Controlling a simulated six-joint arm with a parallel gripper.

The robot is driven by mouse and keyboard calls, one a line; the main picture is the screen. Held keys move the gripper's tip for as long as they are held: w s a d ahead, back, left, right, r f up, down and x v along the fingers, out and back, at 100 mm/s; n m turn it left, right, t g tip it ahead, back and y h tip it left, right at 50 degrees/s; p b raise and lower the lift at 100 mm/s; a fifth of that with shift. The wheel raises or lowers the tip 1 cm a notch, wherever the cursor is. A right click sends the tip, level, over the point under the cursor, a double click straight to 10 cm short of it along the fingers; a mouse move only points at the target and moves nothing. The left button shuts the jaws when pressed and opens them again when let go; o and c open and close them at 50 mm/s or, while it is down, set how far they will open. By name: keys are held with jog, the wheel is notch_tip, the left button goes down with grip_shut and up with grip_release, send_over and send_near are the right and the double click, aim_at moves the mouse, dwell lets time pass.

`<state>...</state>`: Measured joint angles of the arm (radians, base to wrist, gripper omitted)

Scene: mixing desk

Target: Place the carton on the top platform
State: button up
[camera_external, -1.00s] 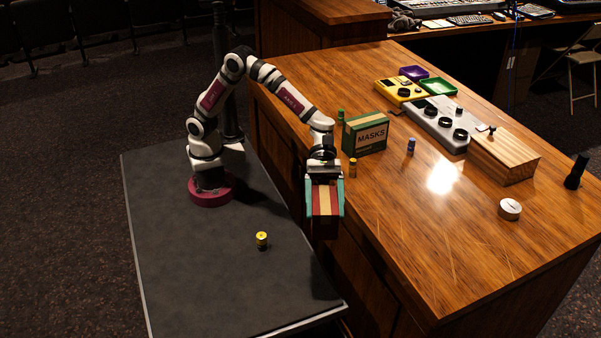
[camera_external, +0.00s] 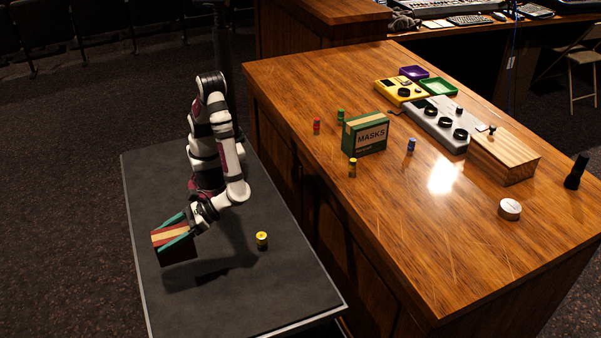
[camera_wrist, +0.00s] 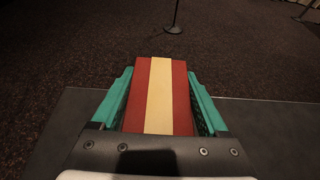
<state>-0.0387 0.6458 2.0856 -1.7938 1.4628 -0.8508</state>
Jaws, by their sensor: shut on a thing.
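My gripper (camera_external: 174,231) is shut on a red carton with a cream stripe (camera_external: 180,254). It holds the carton above the dark grey platform (camera_external: 230,290) at the lower left, and a shadow lies below. In the wrist view the carton (camera_wrist: 160,100) sits between the two teal fingers, its striped face up, reaching past the platform's edge. Its underside is hidden. A green box marked MASKS (camera_external: 365,135) stands on the wooden desk (camera_external: 400,230). A raised wooden block (camera_external: 320,15) is at the desk's far end; I cannot tell which surface is the top platform.
A yellow cylinder (camera_external: 262,240) stands on the grey platform, right of my gripper. Small red (camera_external: 316,126), green, yellow and blue cylinders stand around the MASKS box. A wooden box (camera_external: 505,155) and control units are farther right.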

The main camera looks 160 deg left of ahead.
jog(key=shift+w+a+f, duration=1.2)
jog(key=shift+w+f, duration=0.1)
jog(key=shift+f, duration=0.4)
jog(key=shift+w+a+f, duration=1.2)
jog(key=shift+w+f, duration=0.05)
jog(key=shift+f, duration=0.5)
jog(key=shift+w+a+f, duration=1.2)
jog(key=shift+w+f, duration=0.1)
jog(key=shift+f, duration=0.4)
jog(key=o, duration=1.4)
jog(key=shift+f, duration=0.1)
